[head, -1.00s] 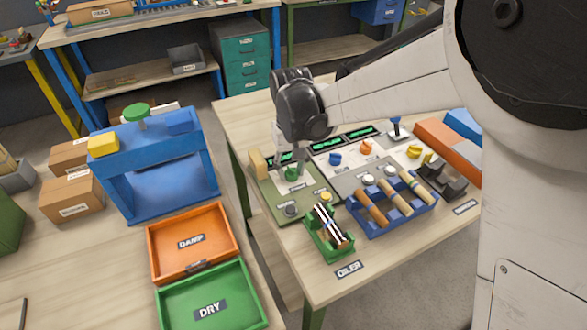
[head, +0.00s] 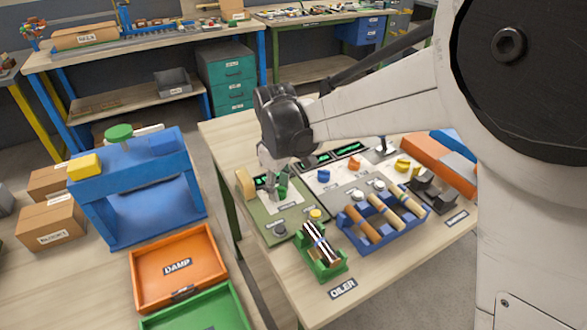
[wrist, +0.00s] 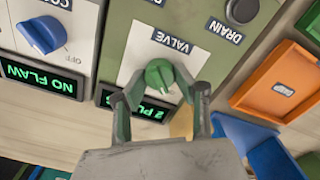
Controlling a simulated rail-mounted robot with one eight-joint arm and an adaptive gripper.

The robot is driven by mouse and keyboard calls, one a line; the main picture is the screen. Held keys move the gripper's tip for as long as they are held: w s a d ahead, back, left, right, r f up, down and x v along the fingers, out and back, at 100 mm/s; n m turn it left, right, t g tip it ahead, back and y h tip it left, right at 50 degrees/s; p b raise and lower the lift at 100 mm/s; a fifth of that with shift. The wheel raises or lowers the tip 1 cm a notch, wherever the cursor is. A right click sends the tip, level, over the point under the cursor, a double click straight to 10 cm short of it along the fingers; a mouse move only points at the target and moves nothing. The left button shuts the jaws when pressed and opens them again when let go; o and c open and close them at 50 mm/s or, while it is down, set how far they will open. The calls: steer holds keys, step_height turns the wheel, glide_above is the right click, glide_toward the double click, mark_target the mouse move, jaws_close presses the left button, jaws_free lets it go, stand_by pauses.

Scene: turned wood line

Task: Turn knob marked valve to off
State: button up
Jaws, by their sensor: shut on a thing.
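The green valve knob (wrist: 159,76) sits on a white plate (wrist: 130,70) on a green panel. The VALVE label (wrist: 172,42) reads upside down in the wrist view. My gripper (wrist: 160,102) is shut on the knob, with a finger on each side of it. In the head view my gripper (head: 276,182) reaches down to the same green knob (head: 283,186), partly covering it. No off mark is readable, and I cannot tell which setting the knob points to. A lit green display (wrist: 148,108) is partly hidden behind the fingers.
A DRAIN button (wrist: 242,10) and a blue knob (wrist: 42,35) flank the valve. A green box of striped rods (head: 321,254) and a blue rack of dowels (head: 378,232) stand in front. An orange DAMP tray (head: 205,256) lies left.

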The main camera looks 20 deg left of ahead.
mark_target(279, 187)
stand_by(0.5)
steer(key=o, duration=1.1)
step_height(279, 187, up, 12)
steer(key=shift+r, duration=0.1)
steer(key=s+d+r+m+t+y, duration=0.1)
steer(key=d+r+m+t, duration=0.15)
steer(key=d, duration=0.95)
steer(key=s+d+r+m+t, duration=0.1)
steer(key=s+d+r+m, duration=0.2)
steer(key=d, duration=0.8)
steer(key=s+d+f+m+t, duration=0.1)
steer(key=s+d+f+m, duration=0.1)
steer(key=d, duration=0.4)
steer(key=s+d+f+m+t, duration=0.1)
steer(key=s+d+f+m, duration=0.1)
steer(key=s+d+m, duration=0.3)
steer(key=s+d+f+m+t+h, duration=0.1)
steer(key=s+d+f+m, duration=0.1)
steer(key=d, duration=0.6)
steer(key=shift+s+d+m+t, duration=0.1)
steer(key=shift+s+m+t, duration=0.25)
steer(key=shift+s+m, duration=0.6)
